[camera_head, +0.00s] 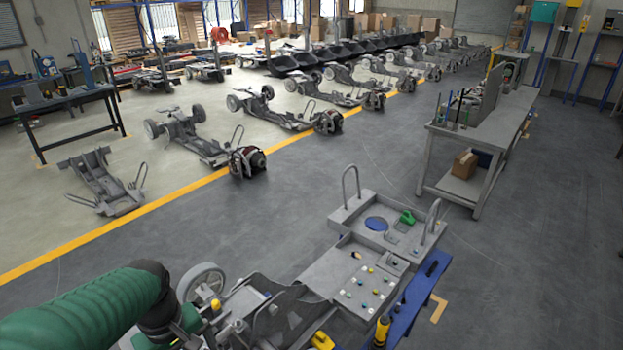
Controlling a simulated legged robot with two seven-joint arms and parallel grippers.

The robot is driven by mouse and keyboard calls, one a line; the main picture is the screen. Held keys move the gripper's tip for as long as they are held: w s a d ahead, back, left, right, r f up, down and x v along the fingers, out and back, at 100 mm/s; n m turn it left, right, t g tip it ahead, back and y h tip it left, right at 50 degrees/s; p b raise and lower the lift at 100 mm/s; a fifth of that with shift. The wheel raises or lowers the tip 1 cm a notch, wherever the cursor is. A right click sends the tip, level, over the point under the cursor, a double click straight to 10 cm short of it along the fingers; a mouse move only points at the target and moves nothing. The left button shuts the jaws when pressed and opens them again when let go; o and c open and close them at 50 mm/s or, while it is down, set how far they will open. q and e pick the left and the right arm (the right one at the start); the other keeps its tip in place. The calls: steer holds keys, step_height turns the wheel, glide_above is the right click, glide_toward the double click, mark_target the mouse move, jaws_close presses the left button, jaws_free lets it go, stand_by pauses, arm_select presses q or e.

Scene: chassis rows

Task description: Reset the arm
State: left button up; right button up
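My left arm, in a ribbed green sleeve with a black joint, comes in from the lower left corner. It reaches over the left part of the chassis (268,310) in front of me. The fingers of my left gripper cannot be made out, so I cannot see whether they hold anything. My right arm and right gripper are not in the view.
A grey workstation tray (345,262) with small fasteners and a green tool (407,217) adjoins the chassis. A yellow-and-black tool (381,331) stands at a blue panel (418,298). A workbench (466,150) stands at right. Chassis rows stand beyond the yellow floor line (108,234).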

arm_select(q)
steer(key=s+d+f+m+t+b, duration=0.1)
steer(key=f+m+b, duration=0.3)
steer(key=f, duration=0.7)
steer(key=s+d+f+m+t+b, duration=0.1)
steer(key=d+f+m+b, duration=0.2)
steer(key=f+b, duration=0.5)
step_height(320, 180, down, 3)
steer(key=shift+s+d+r+m, duration=0.2)
steer(key=shift+d+m, duration=0.2)
steer(key=shift+m, duration=0.5)
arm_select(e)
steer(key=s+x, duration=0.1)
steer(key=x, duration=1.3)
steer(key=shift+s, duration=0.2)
arm_select(q)
steer(key=shift+s, duration=0.2)
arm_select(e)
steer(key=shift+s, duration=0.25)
arm_select(q)
steer(key=shift+w, duration=0.15)
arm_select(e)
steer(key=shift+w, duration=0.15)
